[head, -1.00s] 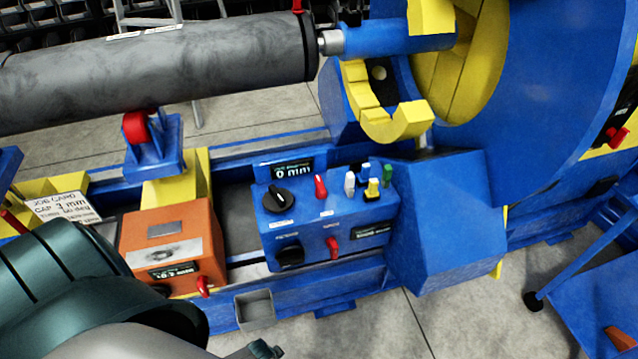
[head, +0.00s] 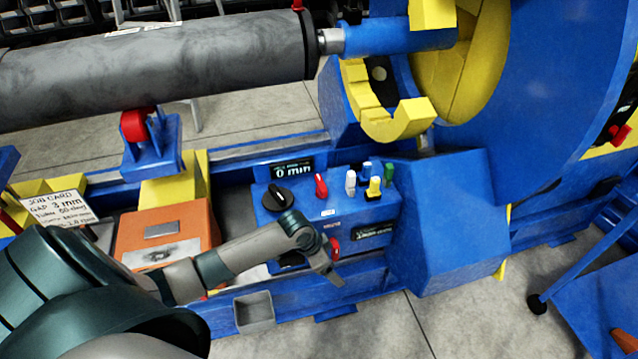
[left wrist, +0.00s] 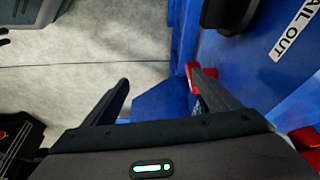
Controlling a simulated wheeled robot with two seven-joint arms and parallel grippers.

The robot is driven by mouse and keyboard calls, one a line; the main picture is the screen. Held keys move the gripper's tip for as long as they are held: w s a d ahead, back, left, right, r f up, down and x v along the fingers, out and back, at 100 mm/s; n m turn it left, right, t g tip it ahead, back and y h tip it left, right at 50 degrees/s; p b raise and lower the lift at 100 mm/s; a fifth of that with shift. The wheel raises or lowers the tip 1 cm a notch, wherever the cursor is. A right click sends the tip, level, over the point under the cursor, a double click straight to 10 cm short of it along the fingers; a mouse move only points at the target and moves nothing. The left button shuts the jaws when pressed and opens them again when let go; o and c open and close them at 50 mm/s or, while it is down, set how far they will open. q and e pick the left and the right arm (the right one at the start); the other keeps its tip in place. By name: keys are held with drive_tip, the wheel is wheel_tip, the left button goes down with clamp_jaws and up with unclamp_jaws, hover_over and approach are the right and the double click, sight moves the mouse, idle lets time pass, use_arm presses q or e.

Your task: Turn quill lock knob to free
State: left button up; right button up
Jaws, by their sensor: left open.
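The blue control box (head: 340,211) stands mid-picture in the head view. It carries an upper black dial (head: 277,198) with a white pointer, a red lever (head: 321,186) on top, and a lower red handle (head: 334,246) on its front. I cannot tell from the labels which is the quill lock knob. My left gripper (head: 328,268) is in front of the box's lower face and partly hides it. In the left wrist view the left gripper (left wrist: 160,78) is open and empty, with its right finger beside a red part (left wrist: 192,78). My right gripper is out of view.
A black knob (left wrist: 230,14) and a label ending "AIL OUT" (left wrist: 294,30) are near the left gripper. White, yellow and green buttons top the box. An orange unit (head: 168,228) and a job card (head: 62,208) are at left. A grey roller (head: 150,75) lies behind.

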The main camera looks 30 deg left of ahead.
use_arm(q)
drive_tip(key=w+a+r+m, duration=0.1)
drive_tip(key=w+r, duration=0.1)
drive_tip(key=r, duration=0.3)
drive_tip(key=w+a+r+m, duration=0.1)
drive_tip(key=w+a+r, duration=0.1)
drive_tip(key=r, duration=0.3)
approach(320, 183)
drive_tip(key=s+d+f, duration=0.2)
drive_tip(key=s+d, duration=0.2)
drive_tip(key=d, duration=0.1)
drive_tip(key=w+a+r+b, duration=0.1)
drive_tip(key=a+r, duration=0.6)
drive_tip(key=r, duration=0.3)
drive_tip(key=shift+w+a, duration=0.25)
drive_tip(key=shift+w, duration=0.15)
use_arm(e)
drive_tip(key=w, duration=0.1)
drive_tip(key=w+a, duration=0.1)
drive_tip(key=shift+w+a+r+t, duration=0.1)
drive_tip(key=shift+w+r+t, duration=0.05)
drive_tip(key=shift+w+t, duration=0.25)
use_arm(q)
drive_tip(key=shift+f, duration=0.1)
